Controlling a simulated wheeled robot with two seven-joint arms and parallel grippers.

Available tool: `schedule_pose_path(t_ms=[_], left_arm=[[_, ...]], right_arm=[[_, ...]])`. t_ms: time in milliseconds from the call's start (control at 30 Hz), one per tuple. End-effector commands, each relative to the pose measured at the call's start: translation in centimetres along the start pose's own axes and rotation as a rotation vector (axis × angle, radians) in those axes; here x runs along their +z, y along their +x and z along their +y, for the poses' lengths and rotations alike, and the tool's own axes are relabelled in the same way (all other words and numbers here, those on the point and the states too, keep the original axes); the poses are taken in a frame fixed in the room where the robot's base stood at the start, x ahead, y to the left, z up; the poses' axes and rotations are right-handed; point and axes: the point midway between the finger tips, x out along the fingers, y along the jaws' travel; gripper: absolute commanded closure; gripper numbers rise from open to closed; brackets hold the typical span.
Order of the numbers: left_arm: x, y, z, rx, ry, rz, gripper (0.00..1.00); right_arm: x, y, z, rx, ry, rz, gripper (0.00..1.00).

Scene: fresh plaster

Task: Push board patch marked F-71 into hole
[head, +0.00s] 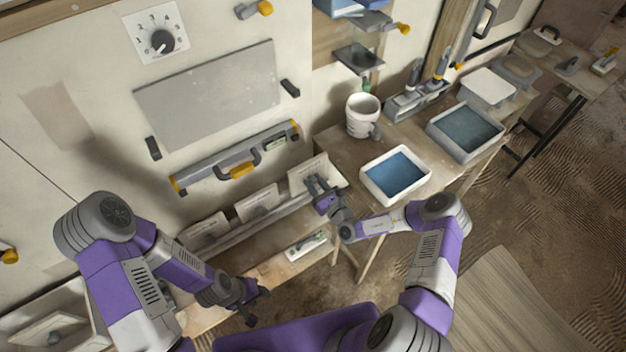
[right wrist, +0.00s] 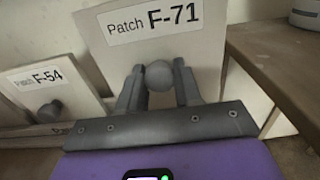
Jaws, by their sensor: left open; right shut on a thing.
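The board patch marked F-71 (right wrist: 125,55) is a pale square panel with a white label and a round grey knob (right wrist: 158,76). In the head view this patch (head: 303,170) stands upright, leaning slightly, at the right end of the rack ledge (head: 248,231). My right gripper (right wrist: 158,88) is shut on the knob, one finger on each side; it also shows in the head view (head: 316,186). My left gripper (head: 259,297) is open and empty, low in front of the ledge. I cannot make out a matching hole in the wall.
Patch F-54 (right wrist: 48,88) stands left of F-71, with another patch (head: 205,231) further left. A yellow-ended level (head: 215,162) hangs above.

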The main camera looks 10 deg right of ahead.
Motion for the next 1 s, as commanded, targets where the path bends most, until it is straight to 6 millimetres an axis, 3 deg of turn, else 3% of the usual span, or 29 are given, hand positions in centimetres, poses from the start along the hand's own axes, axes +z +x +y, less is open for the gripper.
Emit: schedule_pose_path(t_ms=[433, 833, 1000], left_arm=[[0.1, -2.3, 0.9, 0.000, 0.000, 0.000, 0.57], [0.1, -2.4, 0.9, 0.000, 0.000, 0.000, 0.57], [0.1, -2.3, 0.9, 0.000, 0.000, 0.000, 0.57]], right_arm=[[0.3, -4.3, 0.0, -0.002, 0.002, -0.002, 0.93], [0.3, -4.8, 0.0, 0.000, 0.001, -0.004, 0.93], [2.6, -5.4, -0.4, 0.019, -0.003, -0.013, 0.93]])
